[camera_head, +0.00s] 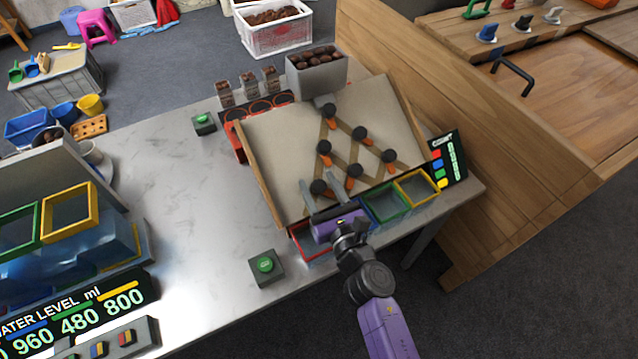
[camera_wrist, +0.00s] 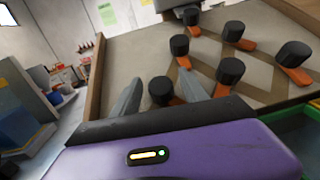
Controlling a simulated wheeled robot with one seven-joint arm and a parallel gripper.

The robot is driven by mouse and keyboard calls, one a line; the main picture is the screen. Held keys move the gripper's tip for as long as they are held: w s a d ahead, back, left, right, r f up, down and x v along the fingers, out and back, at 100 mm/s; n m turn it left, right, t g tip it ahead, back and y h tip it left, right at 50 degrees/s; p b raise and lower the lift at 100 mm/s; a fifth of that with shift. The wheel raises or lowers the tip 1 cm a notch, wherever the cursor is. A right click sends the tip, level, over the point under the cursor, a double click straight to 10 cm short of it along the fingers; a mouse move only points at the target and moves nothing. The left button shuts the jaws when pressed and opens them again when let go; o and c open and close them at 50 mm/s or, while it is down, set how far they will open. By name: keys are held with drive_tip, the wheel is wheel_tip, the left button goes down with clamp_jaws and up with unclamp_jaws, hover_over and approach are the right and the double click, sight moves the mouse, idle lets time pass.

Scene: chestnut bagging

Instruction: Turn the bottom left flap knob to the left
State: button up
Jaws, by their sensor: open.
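The sloped board (camera_head: 270,150) carries several black flap knobs, each with an orange flap. The bottom left flap knob (camera_head: 318,188) is the lowest one at the left; it also shows in the wrist view (camera_wrist: 161,88). Its orange flap (camera_wrist: 177,101) shows at the knob's right side. My gripper (camera_head: 317,179) is open, with one finger on either side of this knob. In the wrist view the fingers (camera_wrist: 160,77) flank it with a gap visible at the left. Whether a finger touches the knob cannot be told.
Red, green (camera_head: 388,205) and yellow (camera_head: 418,188) bins line the board's lower edge. Another knob (camera_head: 354,171) stands close to the right of my gripper. A grey hopper of chestnuts (camera_head: 318,75) tops the board. A green button (camera_head: 265,265) sits on the table, lower left.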

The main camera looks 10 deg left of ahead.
clamp_jaws()
drive_tip(key=shift+w, duration=0.1)
